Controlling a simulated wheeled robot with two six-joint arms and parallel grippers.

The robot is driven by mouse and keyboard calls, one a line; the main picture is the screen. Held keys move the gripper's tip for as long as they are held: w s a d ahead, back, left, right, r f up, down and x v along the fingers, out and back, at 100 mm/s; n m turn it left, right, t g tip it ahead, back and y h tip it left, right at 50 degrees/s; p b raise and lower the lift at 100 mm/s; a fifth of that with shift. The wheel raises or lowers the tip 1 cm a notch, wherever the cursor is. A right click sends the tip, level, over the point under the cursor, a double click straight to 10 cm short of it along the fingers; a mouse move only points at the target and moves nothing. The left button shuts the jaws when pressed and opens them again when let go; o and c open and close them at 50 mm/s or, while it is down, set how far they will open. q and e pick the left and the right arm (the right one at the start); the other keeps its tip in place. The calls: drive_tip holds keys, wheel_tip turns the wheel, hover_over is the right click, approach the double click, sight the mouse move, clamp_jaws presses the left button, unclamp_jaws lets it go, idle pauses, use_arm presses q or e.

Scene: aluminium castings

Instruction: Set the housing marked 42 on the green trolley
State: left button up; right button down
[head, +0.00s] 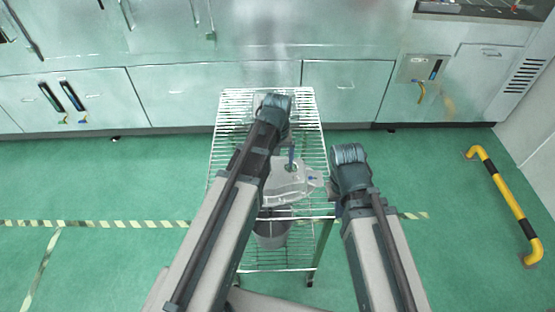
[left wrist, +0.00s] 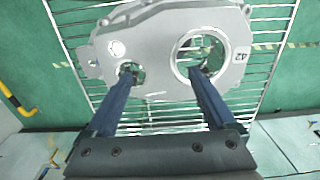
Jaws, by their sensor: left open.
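The housing (head: 285,190) is a flat grey casting lying on the top of a wire rack. In the left wrist view the housing (left wrist: 160,45) shows a large round hole, a smaller hole and the mark 42 near its right edge. My left gripper (head: 301,167) is over the housing. In the left wrist view my left gripper (left wrist: 162,73) is open, one blue fingertip at each hole; whether the tips are inside the holes I cannot tell. My right arm stands to the right of the housing; its gripper's fingers do not show. No trolley that is clearly green shows.
The silver wire rack (head: 228,130) stands on a green floor, a grey bucket (head: 271,236) on its lower level. Steel cabinets (head: 215,92) line the back. A yellow and black rail (head: 507,200) stands at right. Floor on both sides of the rack is clear.

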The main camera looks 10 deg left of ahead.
sight(278, 171)
use_arm(q)
wheel_tip(278, 171, up, 4)
drive_tip(key=p, duration=0.3)
drive_tip(key=s+d+m+y, duration=0.1)
drive_tip(key=s+d+m, duration=0.6)
drive_tip(key=s, duration=0.6)
drive_tip(key=shift+s+d, duration=0.3)
drive_tip(key=shift+d, duration=0.8)
use_arm(e)
wheel_tip(278, 171, up, 4)
drive_tip(key=shift+f, duration=0.1)
use_arm(q)
drive_tip(key=shift+f+b, duration=0.6)
drive_tip(key=shift+b, duration=0.15)
use_arm(e)
drive_tip(key=shift+f, duration=0.6)
